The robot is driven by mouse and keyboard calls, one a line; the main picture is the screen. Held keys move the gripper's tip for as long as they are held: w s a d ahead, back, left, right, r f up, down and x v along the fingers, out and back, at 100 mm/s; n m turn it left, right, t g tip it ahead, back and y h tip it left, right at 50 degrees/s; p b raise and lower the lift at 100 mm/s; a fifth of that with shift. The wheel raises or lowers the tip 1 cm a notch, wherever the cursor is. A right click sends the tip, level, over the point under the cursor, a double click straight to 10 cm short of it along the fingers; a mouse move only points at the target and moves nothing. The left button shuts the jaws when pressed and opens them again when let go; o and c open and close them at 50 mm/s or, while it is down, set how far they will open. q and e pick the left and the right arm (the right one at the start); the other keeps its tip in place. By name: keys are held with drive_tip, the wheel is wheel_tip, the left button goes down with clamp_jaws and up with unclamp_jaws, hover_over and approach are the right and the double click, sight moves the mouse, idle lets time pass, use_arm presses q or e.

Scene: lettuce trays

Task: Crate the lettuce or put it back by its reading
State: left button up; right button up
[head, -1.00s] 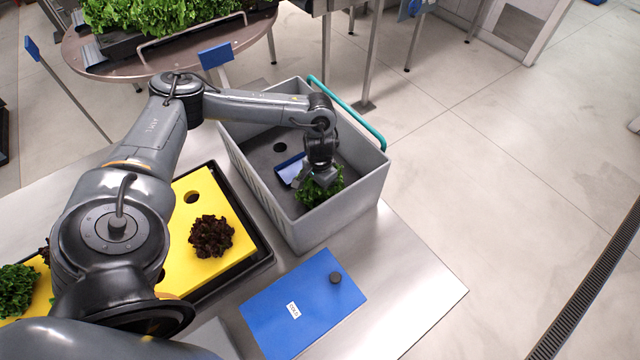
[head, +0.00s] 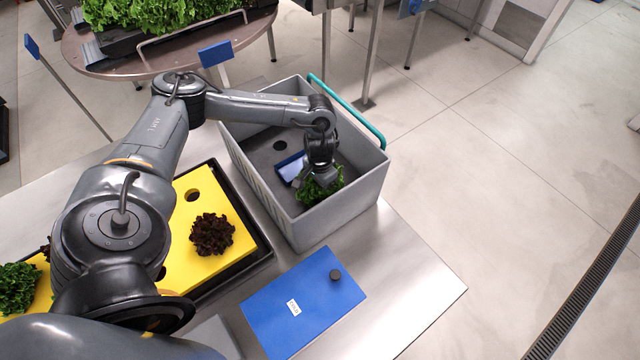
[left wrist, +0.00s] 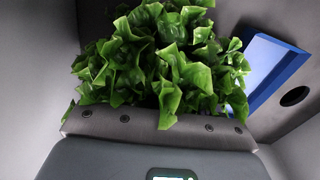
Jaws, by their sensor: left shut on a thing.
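My left gripper (head: 318,178) is down inside the grey crate (head: 350,213) and is shut on a green lettuce (head: 323,190). The lettuce also fills the upper middle of the left wrist view (left wrist: 165,65), where it hides the fingertips. I cannot tell whether it touches the crate floor. A red lettuce (head: 212,234) sits on the yellow tray board (head: 200,264), and another green lettuce (head: 17,288) is at its left end. My right gripper is not in view.
A blue-edged pale object (head: 292,168) lies in the crate beside the lettuce. A blue board (head: 290,303) with a dark knob and white label lies on the steel table (head: 408,262). A round table (head: 90,62) with more lettuce stands behind.

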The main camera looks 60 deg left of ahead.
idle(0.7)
use_arm(q)
drive_tip(key=shift+f, duration=0.5)
drive_tip(key=o, duration=1.4)
wheel_tip(320, 180, up, 4)
drive_tip(key=p, duration=0.4)
drive_tip(key=shift+p, duration=0.35)
drive_tip(key=shift+r+p, duration=1.5)
drive_tip(key=shift+p, duration=0.4)
